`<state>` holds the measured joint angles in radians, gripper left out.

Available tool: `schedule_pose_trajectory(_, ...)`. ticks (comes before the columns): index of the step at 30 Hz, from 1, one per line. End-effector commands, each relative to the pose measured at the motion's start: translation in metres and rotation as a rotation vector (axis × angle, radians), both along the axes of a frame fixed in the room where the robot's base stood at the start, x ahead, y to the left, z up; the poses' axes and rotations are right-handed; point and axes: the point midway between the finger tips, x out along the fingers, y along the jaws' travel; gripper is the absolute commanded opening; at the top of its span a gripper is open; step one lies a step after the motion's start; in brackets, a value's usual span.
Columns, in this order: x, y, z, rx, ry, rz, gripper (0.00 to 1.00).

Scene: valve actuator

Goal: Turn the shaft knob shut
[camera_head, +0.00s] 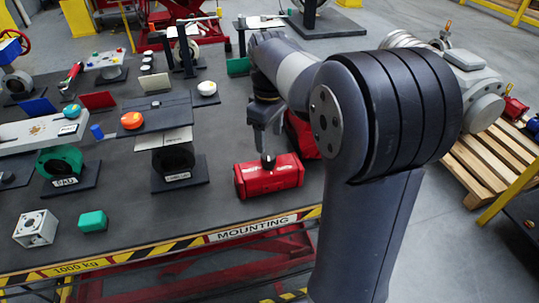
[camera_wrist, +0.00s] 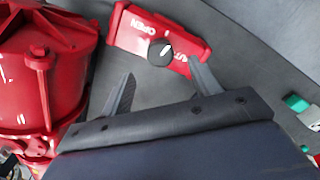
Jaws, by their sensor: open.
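A red valve actuator (camera_head: 270,180) lies on the dark table near its front edge. Its small black shaft knob (camera_head: 268,160) stands up on its top face. The wrist view shows the knob (camera_wrist: 160,52) as a round black disc with a white pointer line, on the red actuator face (camera_wrist: 128,34). The lettering OPEN is readable beside the knob, and another label is partly hidden by a finger. My gripper (camera_head: 267,150) points down above the actuator. In the wrist view my gripper (camera_wrist: 161,69) is open, its fingers apart with the knob appearing between and beyond their tips.
A larger red housing (camera_wrist: 40,65) stands close beside my gripper at left in the wrist view. A teal block (camera_head: 92,221), a white block (camera_head: 36,228) and a stand with an orange-topped part (camera_head: 132,120) are left of the actuator.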

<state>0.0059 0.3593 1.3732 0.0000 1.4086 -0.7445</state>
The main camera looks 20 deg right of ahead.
Motion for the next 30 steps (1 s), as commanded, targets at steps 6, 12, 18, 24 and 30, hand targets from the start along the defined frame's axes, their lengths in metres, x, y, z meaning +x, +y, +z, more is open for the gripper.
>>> schedule_pose_trajectory(6, -0.001, 0.000, -0.044, 0.000, 0.005, 0.000, 0.59)
schedule_pose_trajectory(12, -0.001, 0.000, -0.070, 0.000, 0.003, 0.000, 0.59)
schedule_pose_trajectory(18, 0.000, 0.000, -0.078, 0.000, 0.001, 0.000, 0.59)
schedule_pose_trajectory(24, 0.000, 0.000, -0.078, 0.000, 0.000, 0.000, 0.59)
schedule_pose_trajectory(30, 0.000, 0.000, -0.078, 0.000, 0.000, 0.000, 0.44)
